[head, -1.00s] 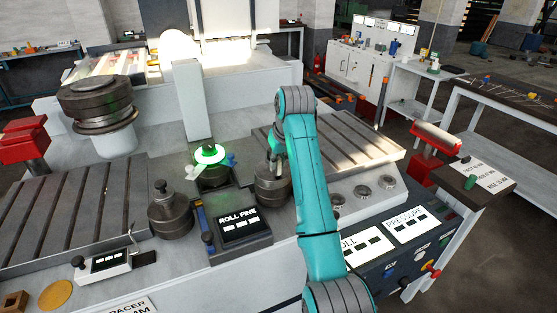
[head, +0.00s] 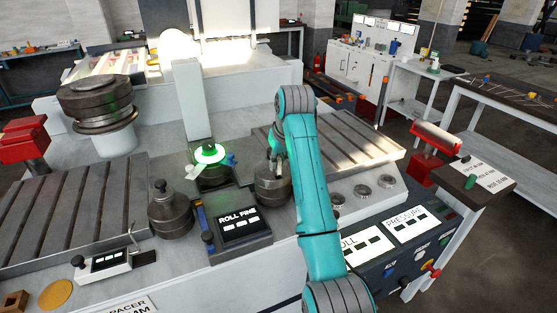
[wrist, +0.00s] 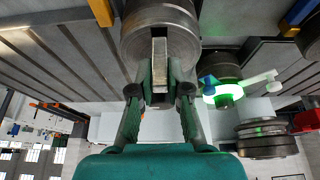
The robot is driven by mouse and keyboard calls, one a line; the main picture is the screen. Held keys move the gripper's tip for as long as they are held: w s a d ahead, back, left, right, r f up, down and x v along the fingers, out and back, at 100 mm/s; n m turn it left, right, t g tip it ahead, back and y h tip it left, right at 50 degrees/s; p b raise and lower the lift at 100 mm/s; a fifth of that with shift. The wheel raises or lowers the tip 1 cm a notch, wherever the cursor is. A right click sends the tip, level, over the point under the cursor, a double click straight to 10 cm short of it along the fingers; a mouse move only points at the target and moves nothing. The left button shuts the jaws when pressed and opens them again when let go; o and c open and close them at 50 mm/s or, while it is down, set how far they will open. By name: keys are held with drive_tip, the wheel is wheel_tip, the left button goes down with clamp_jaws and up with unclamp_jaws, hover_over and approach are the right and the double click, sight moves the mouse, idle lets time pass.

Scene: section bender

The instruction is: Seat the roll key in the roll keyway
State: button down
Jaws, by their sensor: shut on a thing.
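My gripper (wrist: 160,88) is shut on the roll key (wrist: 159,50), a bright narrow metal bar between the fingertips. The key lies against the dark steel roll (wrist: 136,42) in the wrist view. In the head view my gripper (head: 274,158) is at the top of the same roll (head: 270,187), right of the green-lit part. My arm hides the roll's right side, and the key is too small to make out there.
A green-lit ring (head: 209,153) with small handles stands left of the roll. Another dark roll (head: 170,215) stands further left, and the ROLL FINE box (head: 240,228) is in front. Slotted plates (head: 350,140) lie on both sides. A control panel (head: 400,235) is at the right front.

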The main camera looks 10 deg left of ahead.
sight(279, 167)
drive_tip(key=shift+f, duration=1.85)
drive_tip(key=c, duration=1.1)
unclamp_jaws()
drive_tip(key=shift+o, duration=0.2)
drive_tip(key=v, duration=0.7)
drive_tip(key=shift+r, duration=0.3)
drive_tip(key=shift+s, duration=0.15)
